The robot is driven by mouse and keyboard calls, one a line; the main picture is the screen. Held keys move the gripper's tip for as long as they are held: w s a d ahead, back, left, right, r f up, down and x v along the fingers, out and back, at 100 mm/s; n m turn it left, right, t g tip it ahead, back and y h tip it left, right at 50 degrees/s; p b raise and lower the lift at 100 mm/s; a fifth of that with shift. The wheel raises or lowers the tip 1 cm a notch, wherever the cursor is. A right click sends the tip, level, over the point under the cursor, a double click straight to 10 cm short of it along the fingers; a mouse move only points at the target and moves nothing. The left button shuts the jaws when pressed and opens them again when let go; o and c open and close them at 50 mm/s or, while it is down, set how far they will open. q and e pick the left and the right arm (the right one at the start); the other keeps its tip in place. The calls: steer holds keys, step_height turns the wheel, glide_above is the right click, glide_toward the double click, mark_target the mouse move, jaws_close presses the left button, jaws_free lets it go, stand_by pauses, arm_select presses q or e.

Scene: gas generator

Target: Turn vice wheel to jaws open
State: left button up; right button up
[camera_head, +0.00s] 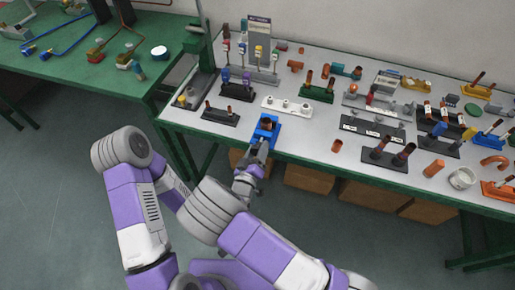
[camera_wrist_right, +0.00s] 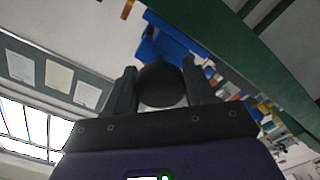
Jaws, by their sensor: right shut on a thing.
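The blue vice (camera_head: 274,126) stands at the front edge of the long table, with a copper-coloured piece (camera_head: 266,124) at its top. My right gripper (camera_head: 257,147) reaches up to the vice's front side from below the table edge. In the right wrist view, the gripper (camera_wrist_right: 163,90) is shut on a dark round vice wheel (camera_wrist_right: 162,85), with one finger on each side of it. The blue vice body (camera_wrist_right: 160,45) shows behind the wheel. In the head view the wheel is mostly hidden by the gripper. My left gripper is out of view.
The light-topped table (camera_head: 300,150) holds several fittings and stands, including a white rack (camera_head: 287,106) behind the vice and a dark rack (camera_head: 220,115) to its left. A green table (camera_head: 110,85) stands at left. Cardboard boxes (camera_head: 310,178) sit below the table. Bare floor lies in front.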

steer(key=shift+f+n, duration=0.15)
steer(key=shift+n, duration=0.15)
steer(key=o, duration=1)
steer(key=p+v, duration=0.1)
steer(key=v, duration=0.6)
steer(key=shift+s, duration=0.3)
